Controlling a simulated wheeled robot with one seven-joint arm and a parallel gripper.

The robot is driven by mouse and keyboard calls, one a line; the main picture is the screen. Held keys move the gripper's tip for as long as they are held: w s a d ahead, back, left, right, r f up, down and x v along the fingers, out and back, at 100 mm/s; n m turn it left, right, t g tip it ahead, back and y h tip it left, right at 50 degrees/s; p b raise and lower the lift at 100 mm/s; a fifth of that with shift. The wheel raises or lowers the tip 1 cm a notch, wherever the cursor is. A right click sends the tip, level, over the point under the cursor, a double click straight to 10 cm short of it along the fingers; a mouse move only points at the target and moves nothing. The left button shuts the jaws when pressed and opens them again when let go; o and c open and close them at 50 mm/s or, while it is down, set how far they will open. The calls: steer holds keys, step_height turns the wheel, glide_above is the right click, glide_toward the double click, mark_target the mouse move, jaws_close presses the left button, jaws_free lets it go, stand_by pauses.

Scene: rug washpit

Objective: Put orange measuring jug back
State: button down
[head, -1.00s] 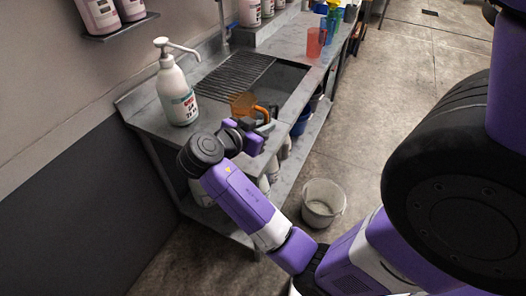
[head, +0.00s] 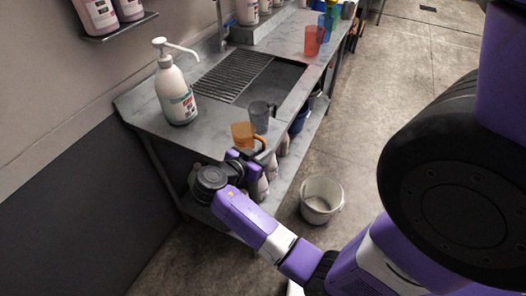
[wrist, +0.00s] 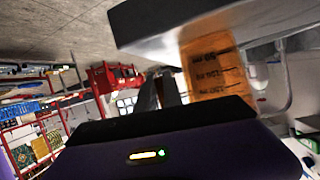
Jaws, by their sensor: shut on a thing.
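The orange measuring jug (head: 242,135) is at the near right corner of the grey counter in the head view. In the wrist view the jug (wrist: 214,66) shows as translucent orange with dark printed marks. My gripper (head: 246,154) is shut on it, on the near side of the counter. The gripper's fingers (wrist: 168,88) reach to the jug in the wrist view. I cannot tell whether the jug touches the counter. A grey jug (head: 261,114) stands just behind it, near the sink's edge.
The counter (head: 147,118) carries a white pump bottle (head: 175,95) at left and a sink with a drain rack (head: 233,77). Red (head: 313,40) and blue (head: 325,27) vessels stand further back. A white bucket (head: 321,199) is on the floor; bottles stand below the counter.

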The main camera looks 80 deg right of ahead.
steer(key=shift+f, duration=0.2)
steer(key=c, duration=1.5)
jaws_free()
steer(key=shift+r, duration=0.2)
